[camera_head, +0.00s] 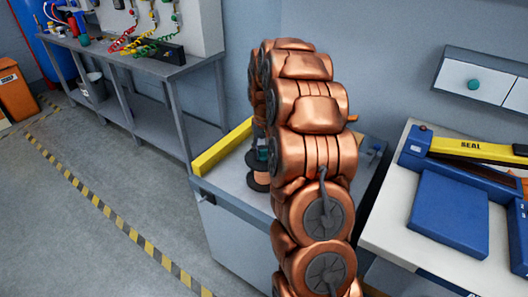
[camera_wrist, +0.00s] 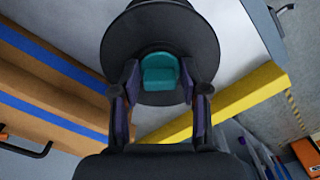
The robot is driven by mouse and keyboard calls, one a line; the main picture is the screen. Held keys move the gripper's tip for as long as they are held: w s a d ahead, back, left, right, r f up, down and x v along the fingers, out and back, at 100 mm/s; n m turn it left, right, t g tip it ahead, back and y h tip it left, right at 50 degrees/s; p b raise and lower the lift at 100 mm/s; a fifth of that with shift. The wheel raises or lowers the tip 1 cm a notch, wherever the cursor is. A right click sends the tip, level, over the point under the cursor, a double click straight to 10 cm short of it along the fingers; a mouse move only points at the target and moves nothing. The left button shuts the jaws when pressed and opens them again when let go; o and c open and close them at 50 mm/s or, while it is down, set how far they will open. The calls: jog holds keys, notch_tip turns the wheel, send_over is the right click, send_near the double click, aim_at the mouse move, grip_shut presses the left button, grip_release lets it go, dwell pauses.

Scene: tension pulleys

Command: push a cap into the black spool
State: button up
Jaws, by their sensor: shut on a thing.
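The black spool (camera_wrist: 160,25) stands on the grey top of a low cabinet, and its round flange fills the upper middle of the wrist view. It also shows in the head view (camera_head: 258,184), partly hidden by my arm. The teal cap (camera_wrist: 160,72) is between my fingertips, over the middle of the spool's face. My gripper (camera_wrist: 160,84) is shut on the cap. I cannot tell how far the cap sits inside the spool. In the head view my gripper is mostly hidden behind my copper arm, and only a little teal (camera_head: 262,155) shows.
A yellow bar (camera_head: 221,149) edges the left of the cabinet top (camera_head: 228,182). To the right, a white table (camera_head: 400,230) holds a blue sealing machine (camera_head: 450,212). A grey workbench (camera_head: 150,68) with coiled hoses stands at the back left.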

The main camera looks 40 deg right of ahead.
jog(key=shift+f, duration=0.15)
jog(key=o, duration=0.9)
notch_tip(320, 180, up, 12)
jog(key=shift+r, duration=0.1)
dwell(0.5)
